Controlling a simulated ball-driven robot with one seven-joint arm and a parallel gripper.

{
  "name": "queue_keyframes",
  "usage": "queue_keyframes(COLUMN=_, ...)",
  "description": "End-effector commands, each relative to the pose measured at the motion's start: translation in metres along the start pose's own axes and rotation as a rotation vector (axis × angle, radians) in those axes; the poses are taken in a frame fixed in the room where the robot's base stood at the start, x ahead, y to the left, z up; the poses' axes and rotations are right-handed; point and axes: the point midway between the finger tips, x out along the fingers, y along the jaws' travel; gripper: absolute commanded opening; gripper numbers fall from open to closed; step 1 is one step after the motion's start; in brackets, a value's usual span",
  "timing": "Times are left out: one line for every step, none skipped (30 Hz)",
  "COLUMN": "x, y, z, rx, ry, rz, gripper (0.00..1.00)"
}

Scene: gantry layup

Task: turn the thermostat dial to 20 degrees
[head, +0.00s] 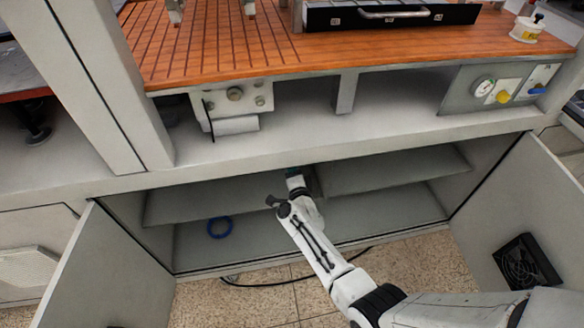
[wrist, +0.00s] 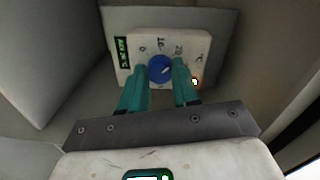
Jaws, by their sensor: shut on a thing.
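The thermostat (wrist: 118,22) is a white box with a round blue dial (wrist: 160,69) in the wrist view. Printed marks stand around the dial, turned over in this view and too small to read surely. A pale line shows on the dial, but what it points to is unclear. The teal fingers of my gripper (wrist: 161,76) are shut on the dial, one on each side. In the head view my gripper (head: 294,180) reaches into the open cabinet under the bench, and the thermostat is not clearly seen there.
The cabinet has a left door (head: 105,270) and a right door (head: 515,210), both open. A blue ring (head: 220,228) lies on the cabinet floor at left. A dark cable (head: 285,284) runs along the floor in front.

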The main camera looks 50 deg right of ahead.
Motion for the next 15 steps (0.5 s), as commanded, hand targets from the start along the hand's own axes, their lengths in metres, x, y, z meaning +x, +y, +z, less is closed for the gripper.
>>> queue_keyframes(x=-0.0007, y=0.0016, z=0.0012, rx=0.000, ry=-0.003, rz=0.003, gripper=0.00)
queue_keyframes(x=-0.0007, y=0.0015, z=0.0013, rx=0.001, ry=-0.003, rz=0.003, gripper=0.00)
queue_keyframes(x=-0.0007, y=0.0016, z=0.0013, rx=0.001, ry=-0.004, rz=0.003, gripper=0.00)
queue_keyframes(x=-0.0007, y=0.0016, z=0.0013, rx=0.001, ry=-0.004, rz=0.003, gripper=0.00)
queue_keyframes(x=-0.0007, y=0.0016, z=0.0013, rx=0.001, ry=-0.004, rz=0.003, gripper=0.34)
queue_keyframes(x=-0.0007, y=0.0015, z=0.0012, rx=0.001, ry=-0.003, rz=0.003, gripper=0.37)
queue_keyframes(x=-0.0007, y=0.0014, z=0.0011, rx=0.001, ry=-0.003, rz=0.003, gripper=0.40)
queue_keyframes(x=-0.0006, y=0.0013, z=0.0010, rx=0.001, ry=-0.003, rz=0.002, gripper=0.43)
queue_keyframes(x=-0.0006, y=0.0012, z=0.0009, rx=0.001, ry=-0.003, rz=0.002, gripper=0.47)
queue_keyframes(x=-0.0005, y=0.0011, z=0.0008, rx=0.001, ry=-0.002, rz=0.002, gripper=0.50)
queue_keyframes(x=-0.0004, y=0.0010, z=0.0008, rx=0.001, ry=-0.002, rz=0.002, gripper=0.53)
queue_keyframes(x=-0.0004, y=0.0008, z=0.0006, rx=0.001, ry=-0.002, rz=0.002, gripper=0.56)
queue_keyframes(x=-0.0003, y=0.0007, z=0.0006, rx=0.001, ry=-0.002, rz=0.001, gripper=0.56)
queue_keyframes(x=-0.0003, y=0.0007, z=0.0005, rx=0.001, ry=-0.002, rz=0.001, gripper=0.56)
queue_keyframes(x=-0.0003, y=0.0006, z=0.0004, rx=0.002, ry=-0.001, rz=0.001, gripper=0.56)
